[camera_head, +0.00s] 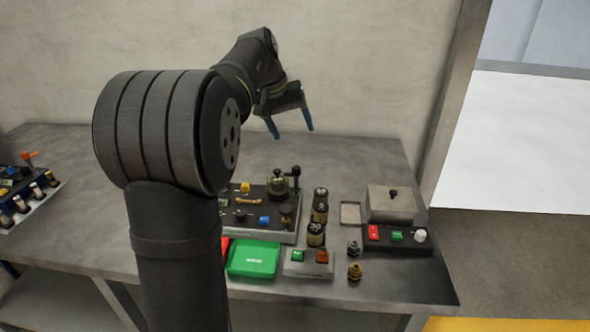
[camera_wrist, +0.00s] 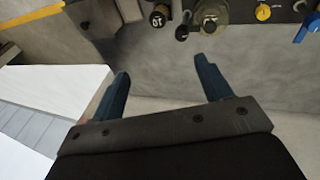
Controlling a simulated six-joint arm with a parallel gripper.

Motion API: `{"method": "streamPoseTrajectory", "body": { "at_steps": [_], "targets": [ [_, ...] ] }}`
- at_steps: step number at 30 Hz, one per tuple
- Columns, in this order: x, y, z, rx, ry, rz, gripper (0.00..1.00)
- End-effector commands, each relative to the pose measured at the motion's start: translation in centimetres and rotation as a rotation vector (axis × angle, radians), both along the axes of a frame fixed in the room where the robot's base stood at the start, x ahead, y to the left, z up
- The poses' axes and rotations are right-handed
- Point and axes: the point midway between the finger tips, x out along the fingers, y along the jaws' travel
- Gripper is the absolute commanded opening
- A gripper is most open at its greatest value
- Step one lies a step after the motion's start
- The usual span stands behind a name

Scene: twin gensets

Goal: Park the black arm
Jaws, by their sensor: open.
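My black arm rises in the front of the head view and bends over toward the back of the table. My gripper (camera_head: 290,130) hangs from its end above the back of the table, with two blue fingers spread apart and nothing between them. In the wrist view my gripper (camera_wrist: 166,85) shows the same two blue fingers, apart and empty, over bare grey surface. The fingertips touch nothing that I can see. My upper arm hides part of the table and the left side of the middle panel.
A grey table (camera_head: 360,155) carries a panel with knobs (camera_head: 262,210), a green box (camera_head: 253,259), dark cylinders (camera_head: 317,233), a button box (camera_head: 308,264) and a lidded metal box (camera_head: 391,205). A blue panel (camera_head: 30,190) stands at far left. The back of the table is clear.

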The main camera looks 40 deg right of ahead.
Motion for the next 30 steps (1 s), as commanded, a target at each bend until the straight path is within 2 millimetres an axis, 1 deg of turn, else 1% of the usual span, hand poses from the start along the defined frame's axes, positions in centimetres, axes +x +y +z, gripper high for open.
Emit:
{"method": "streamPoseTrajectory", "body": {
  "at_steps": [1, 3, 4, 9, 14, 17, 20, 23, 30],
  "targets": [
    [-0.7, -0.3, 0.1, 0.025, -0.022, 0.024, 0.61],
    [-1.6, -0.4, 0.1, 0.072, -0.068, 0.083, 0.47],
    [-1.9, -0.5, 0.1, 0.093, -0.093, 0.114, 0.46],
    [-3.5, -0.8, 1.0, 0.155, -0.241, 0.277, 0.46],
    [-4.2, -1.0, 1.8, 0.159, -0.33, 0.368, 0.46],
    [-4.1, -1.1, 1.6, 0.158, -0.346, 0.387, 0.46],
    [-3.7, -1.1, 0.7, 0.161, -0.347, 0.389, 0.46],
    [-3.2, -1.4, -0.9, 0.162, -0.345, 0.389, 0.46],
    [-1.3, -2.1, -5.9, 0.162, -0.344, 0.387, 0.46]
  ]
}}
